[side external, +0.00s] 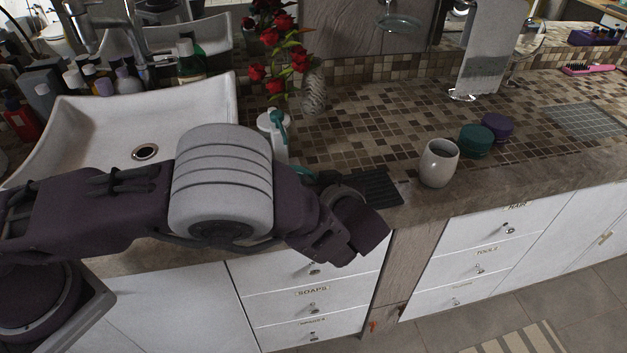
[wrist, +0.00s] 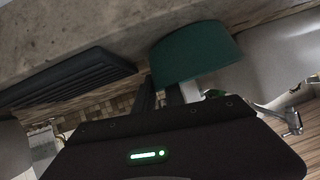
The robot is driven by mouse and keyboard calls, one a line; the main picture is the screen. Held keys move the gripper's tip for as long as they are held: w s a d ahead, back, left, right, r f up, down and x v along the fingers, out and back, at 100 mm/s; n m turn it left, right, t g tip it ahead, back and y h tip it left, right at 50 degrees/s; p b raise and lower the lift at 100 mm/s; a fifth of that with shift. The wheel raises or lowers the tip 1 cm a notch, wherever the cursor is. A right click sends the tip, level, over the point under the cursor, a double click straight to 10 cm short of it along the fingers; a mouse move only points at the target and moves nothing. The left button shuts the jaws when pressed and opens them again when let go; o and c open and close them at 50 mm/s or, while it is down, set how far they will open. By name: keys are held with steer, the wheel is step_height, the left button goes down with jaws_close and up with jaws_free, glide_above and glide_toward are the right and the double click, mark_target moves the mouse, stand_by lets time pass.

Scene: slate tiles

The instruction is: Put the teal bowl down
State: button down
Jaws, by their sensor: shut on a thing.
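The teal bowl (wrist: 195,54) shows in the wrist view as a smooth, rounded teal shape at the fingertips, tilted in the picture. My gripper (wrist: 168,92) is shut on it; the exact contact is partly hidden. In the side external view my gripper hangs by the counter's front edge, near a black ribbed tray, and its fingertips are not clearly visible.
The black ribbed tray (side external: 372,187) lies on the tiled counter (side external: 350,135); it also shows in the wrist view (wrist: 68,78). Right of it stand a grey cup (side external: 438,164), a teal round container (side external: 475,141) and a purple one (side external: 497,126). A white sink (side external: 190,105) is left.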

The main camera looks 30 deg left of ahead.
steer(key=c, duration=1.4)
jaws_free()
steer(key=shift+d, duration=0.1)
steer(key=v, duration=1.2)
steer(key=shift+s, duration=0.1)
